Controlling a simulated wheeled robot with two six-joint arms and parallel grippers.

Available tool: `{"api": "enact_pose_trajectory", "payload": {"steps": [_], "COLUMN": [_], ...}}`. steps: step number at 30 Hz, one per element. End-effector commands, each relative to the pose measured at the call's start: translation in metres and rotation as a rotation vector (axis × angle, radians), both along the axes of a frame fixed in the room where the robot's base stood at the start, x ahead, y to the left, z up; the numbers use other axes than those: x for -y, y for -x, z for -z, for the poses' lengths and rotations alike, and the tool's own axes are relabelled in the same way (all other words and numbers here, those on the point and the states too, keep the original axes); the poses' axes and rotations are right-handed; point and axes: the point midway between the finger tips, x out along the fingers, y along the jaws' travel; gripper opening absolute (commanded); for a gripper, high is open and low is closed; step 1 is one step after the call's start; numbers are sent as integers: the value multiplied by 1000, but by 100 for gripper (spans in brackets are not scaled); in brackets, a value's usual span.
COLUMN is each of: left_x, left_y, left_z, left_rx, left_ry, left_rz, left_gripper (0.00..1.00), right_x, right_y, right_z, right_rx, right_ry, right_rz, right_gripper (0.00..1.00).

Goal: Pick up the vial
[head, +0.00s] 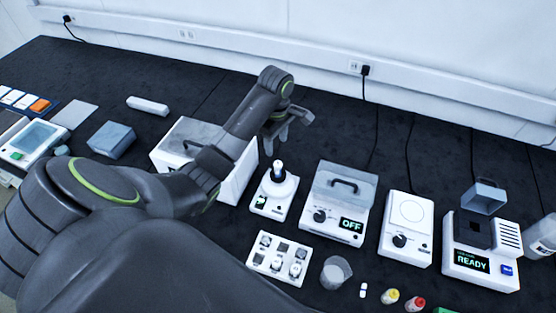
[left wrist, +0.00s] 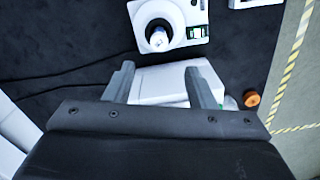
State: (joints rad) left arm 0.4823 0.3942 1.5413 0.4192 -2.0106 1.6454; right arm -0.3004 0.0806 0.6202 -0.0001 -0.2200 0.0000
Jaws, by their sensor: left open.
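A small vial (head: 279,170) with a dark top stands upright on a white round-topped mixer (head: 275,193) in the head view. In the left wrist view the vial (left wrist: 157,40) shows beyond the fingertips, on the same mixer (left wrist: 187,22). My left gripper (head: 288,128) is open and empty, above the table behind the mixer and apart from the vial. In the left wrist view its two fingers (left wrist: 160,70) are spread, with a white box (left wrist: 158,87) below and between them. My right gripper is not in view.
My left arm hides part of a white box (head: 236,176) left of the mixer. A white rack (head: 252,262) stands in front. To the right are a device reading OFF (head: 330,224), a knobbed plate (head: 405,235) and a device reading READY (head: 481,270). The table's back is mostly clear.

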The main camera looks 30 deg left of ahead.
Motion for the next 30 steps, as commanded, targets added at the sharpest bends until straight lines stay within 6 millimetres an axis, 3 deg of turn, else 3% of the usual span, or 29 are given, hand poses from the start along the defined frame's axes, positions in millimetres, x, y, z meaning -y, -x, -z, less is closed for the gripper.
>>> {"api": "enact_pose_trajectory", "payload": {"steps": [1,15,23,26,30], "left_x": [0,0,1,2,4], "left_y": [0,0,0,-1,-1], "left_z": [12,61,72,83,101], "left_rx": [0,1,0,0,-3], "left_ry": [0,0,0,0,2], "left_rz": [0,1,1,1,0], "left_gripper": [50,50,50,50,50], "right_x": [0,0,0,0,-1], "right_y": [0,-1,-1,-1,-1], "right_z": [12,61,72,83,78], "right_rx": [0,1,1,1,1], "right_ry": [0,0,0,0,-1], "right_rz": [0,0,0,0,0], "right_gripper": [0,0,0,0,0]}}
